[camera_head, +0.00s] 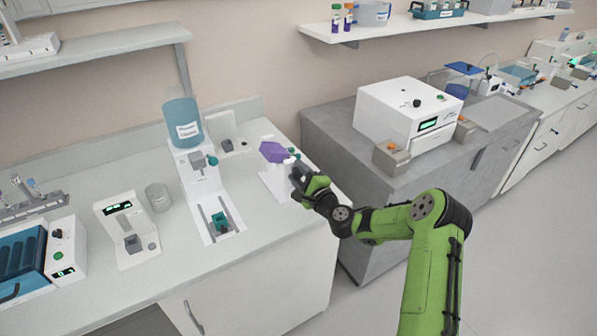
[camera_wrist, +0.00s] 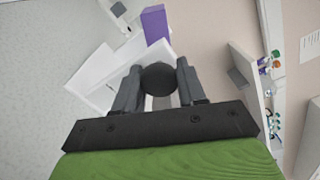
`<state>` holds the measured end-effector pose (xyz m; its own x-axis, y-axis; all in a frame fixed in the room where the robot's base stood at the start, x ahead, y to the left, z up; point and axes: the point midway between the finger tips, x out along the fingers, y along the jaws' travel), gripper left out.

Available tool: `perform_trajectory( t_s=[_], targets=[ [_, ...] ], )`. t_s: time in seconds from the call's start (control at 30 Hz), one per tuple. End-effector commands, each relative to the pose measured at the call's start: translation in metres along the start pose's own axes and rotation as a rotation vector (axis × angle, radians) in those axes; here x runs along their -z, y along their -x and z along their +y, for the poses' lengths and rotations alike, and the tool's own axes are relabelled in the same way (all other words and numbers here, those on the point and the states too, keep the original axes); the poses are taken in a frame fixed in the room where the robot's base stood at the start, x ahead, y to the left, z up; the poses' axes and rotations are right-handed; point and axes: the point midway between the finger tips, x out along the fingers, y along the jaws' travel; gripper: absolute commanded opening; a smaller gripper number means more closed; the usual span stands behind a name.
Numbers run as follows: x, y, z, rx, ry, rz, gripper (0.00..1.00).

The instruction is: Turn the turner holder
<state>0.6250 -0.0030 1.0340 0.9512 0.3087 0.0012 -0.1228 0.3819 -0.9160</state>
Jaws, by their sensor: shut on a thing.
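A white stand (camera_head: 273,184) with a purple part (camera_head: 273,151) on top sits near the right end of the left bench; I take it to be the turner with its holder. The purple part (camera_wrist: 155,25) and the white stand (camera_wrist: 92,68) also show in the wrist view. My gripper (camera_head: 297,179) is at the right side of the stand. In the wrist view my gripper (camera_wrist: 158,74) is shut on a dark round knob (camera_wrist: 158,79), one finger on each side. The knob is hidden by my gripper in the head view.
Left of the stand are a white dispenser (camera_head: 196,180) with a blue container (camera_head: 182,122), a clear beaker (camera_head: 158,198) and a small white device (camera_head: 126,230). A grey bench (camera_head: 345,142) with a white machine (camera_head: 405,112) stands to the right. A shelf (camera_head: 430,22) runs above.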

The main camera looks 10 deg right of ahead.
Motion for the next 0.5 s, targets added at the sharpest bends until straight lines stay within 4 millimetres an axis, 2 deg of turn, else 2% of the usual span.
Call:
perform_trajectory(
  t_s=[0.03, 0.5],
  targets=[
    [0.0018, -0.0002, -0.0055, 0.011, -0.023, 0.006, 0.1],
    [0.0017, 0.0001, -0.0034, 0.008, -0.257, 0.005, 0.1]
  ],
)
